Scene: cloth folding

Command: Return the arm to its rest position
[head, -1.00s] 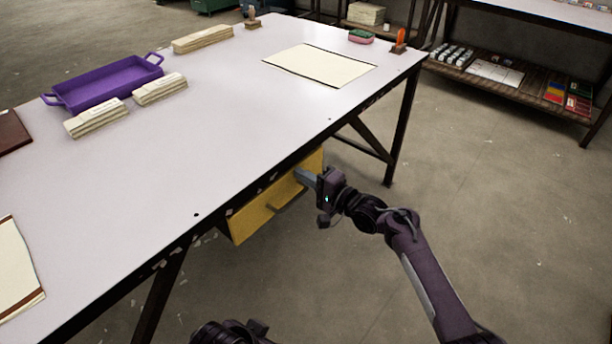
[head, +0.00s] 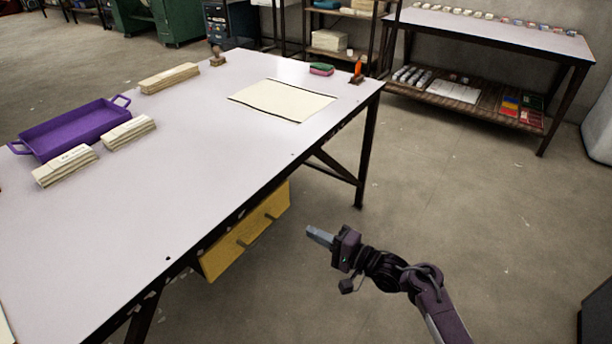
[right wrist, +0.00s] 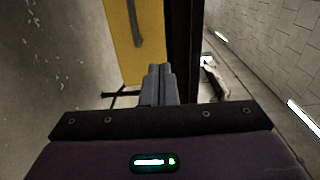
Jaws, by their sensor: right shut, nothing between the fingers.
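My right gripper (head: 320,236) is shut and empty in the head view. It hangs in free air to the right of the table's yellow drawer (head: 228,248), apart from it. In the right wrist view the shut fingers (right wrist: 158,84) point toward the yellow drawer front (right wrist: 124,40) and its dark handle. The drawer is under the edge of the white table (head: 190,130). My left gripper is not in view.
On the table are a purple tray (head: 75,130), folded cloth stacks (head: 127,132), a flat cream cloth (head: 283,100) and an orange-handled item (head: 358,70). A shelf table (head: 490,32) stands at the back right. The floor (head: 450,190) right of the table is clear.

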